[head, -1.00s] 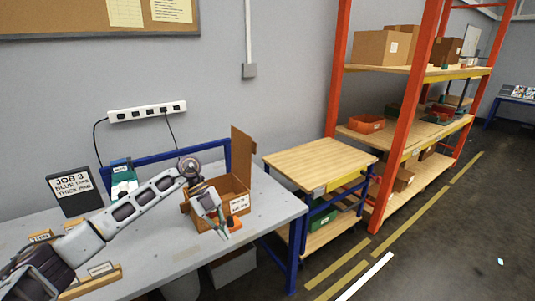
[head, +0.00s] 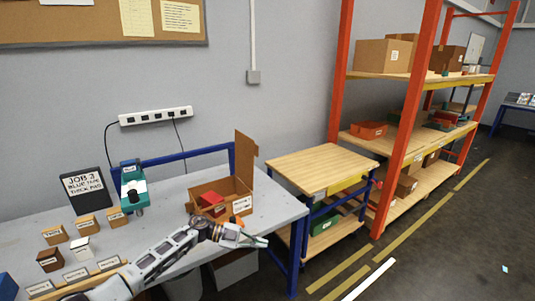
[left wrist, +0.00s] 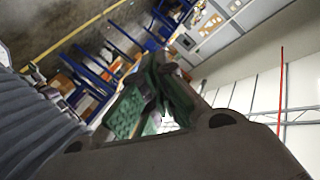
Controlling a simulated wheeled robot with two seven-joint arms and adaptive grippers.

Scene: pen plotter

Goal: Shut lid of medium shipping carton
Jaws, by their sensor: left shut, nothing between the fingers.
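The brown shipping carton (head: 237,207) stands on the grey workbench near its right end, with a white label on its front. Its lid (head: 245,160) stands upright at the back right, so the carton is open. A red item (head: 211,200) shows inside it. My left gripper (head: 264,242) is shut and empty, in front of the carton and apart from it, near the bench's front edge. Its green fingers (left wrist: 150,103) show in the left wrist view, where the carton cannot be made out. My right gripper is not in view.
A teal device (head: 132,188), a dark job sign (head: 86,190) and several small labelled blocks (head: 87,222) stand on the left of the grey workbench (head: 280,208). A wooden-topped cart (head: 320,163) and orange shelving (head: 400,150) stand to the right.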

